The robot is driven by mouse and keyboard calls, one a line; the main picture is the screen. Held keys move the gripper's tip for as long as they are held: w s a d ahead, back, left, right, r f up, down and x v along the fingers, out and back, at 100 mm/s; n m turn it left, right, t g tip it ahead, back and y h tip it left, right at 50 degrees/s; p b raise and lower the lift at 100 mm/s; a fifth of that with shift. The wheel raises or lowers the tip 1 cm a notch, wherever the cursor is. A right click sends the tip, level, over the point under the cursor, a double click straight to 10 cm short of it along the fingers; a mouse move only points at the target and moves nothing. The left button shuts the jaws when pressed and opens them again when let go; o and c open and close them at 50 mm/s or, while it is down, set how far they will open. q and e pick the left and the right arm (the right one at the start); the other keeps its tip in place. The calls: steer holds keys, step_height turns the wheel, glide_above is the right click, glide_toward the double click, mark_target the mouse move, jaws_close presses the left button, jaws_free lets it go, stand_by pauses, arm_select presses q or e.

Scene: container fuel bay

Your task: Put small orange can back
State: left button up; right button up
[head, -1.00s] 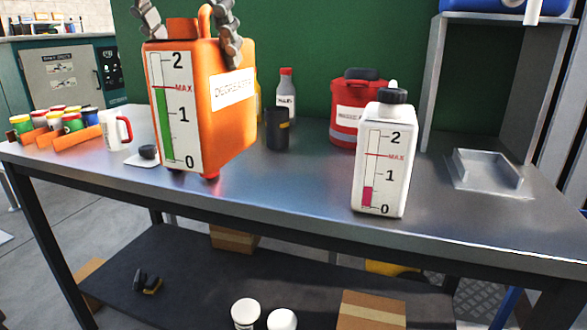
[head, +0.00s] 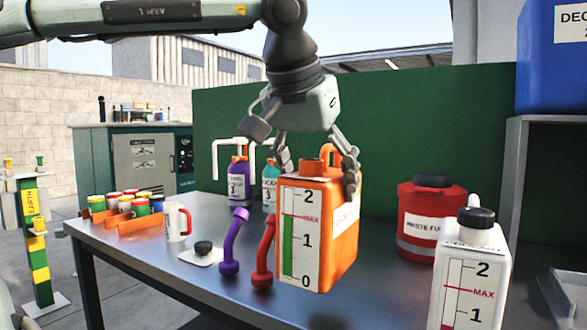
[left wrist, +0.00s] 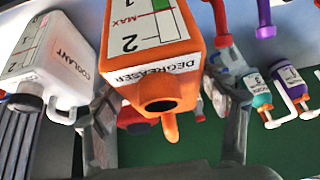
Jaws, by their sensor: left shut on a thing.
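The small orange can (head: 340,255), labelled degreaser, has a white gauge strip with a green level on its front. My left gripper (head: 318,178) is shut on it from above, with one finger on each side near its top. The can looks upright; I cannot tell whether its base touches the bench (head: 205,285). In the left wrist view the can (left wrist: 175,62) sits between the fingers (left wrist: 160,110), its open mouth and orange handle facing the camera. My right gripper is not in view.
A white coolant can (head: 470,265) stands at right, before a red waste can (head: 430,220). Red (head: 264,255) and purple (head: 232,245) spouts stand close left of the orange can. Pump bottles (head: 238,185), a mug (head: 178,220) and small paint cans (head: 125,205) are farther left.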

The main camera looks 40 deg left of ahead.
mark_target(347, 222)
arm_select(q)
steer(key=w+f, duration=0.1)
steer(key=f, duration=0.1)
steer(key=w+d+f, duration=0.1)
steer(key=w+f, duration=0.3)
steer(key=shift+w+d, duration=0.15)
steer(key=shift+d, duration=0.2)
steer(key=shift+f, duration=0.4)
steer(key=o, duration=1.5)
steer(key=shift+f, duration=0.25)
steer(key=o, duration=0.4)
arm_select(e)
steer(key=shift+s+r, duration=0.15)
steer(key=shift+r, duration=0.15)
arm_select(q)
steer(key=shift+r, duration=0.15)
